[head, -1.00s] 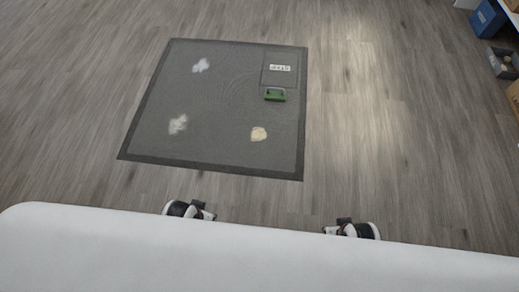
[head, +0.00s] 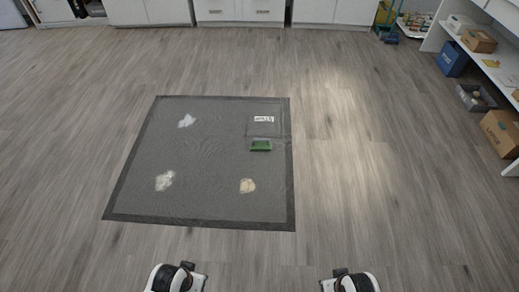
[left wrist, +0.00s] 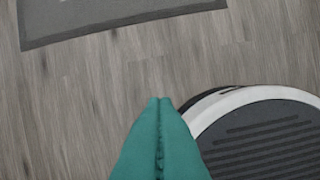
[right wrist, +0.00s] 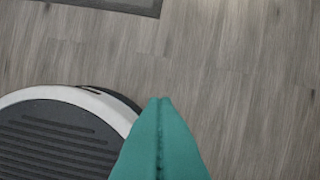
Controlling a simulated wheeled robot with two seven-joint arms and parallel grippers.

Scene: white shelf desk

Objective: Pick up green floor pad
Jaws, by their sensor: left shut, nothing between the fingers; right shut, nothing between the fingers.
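A small green pad (head: 261,146) lies on the dark grey floor mat (head: 210,205), in its upper right part, just below a marked square with a white label (head: 263,119). It does not show in either wrist view. In the head view only parts of my two arms show at the bottom edge, below the mat; the fingers are not visible there. In the left wrist view my left gripper (left wrist: 160,100) is shut and empty above the bare floor. In the right wrist view my right gripper (right wrist: 160,100) is shut and empty above the floor.
Two whitish patches (head: 186,121) and a beige patch (head: 247,186) lie on the mat. White cabinets (head: 235,12) line the back. A white shelf at right holds boxes; a blue bin (head: 453,59) and a cardboard box (head: 502,132) stand there. The wooden floor around the mat is clear.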

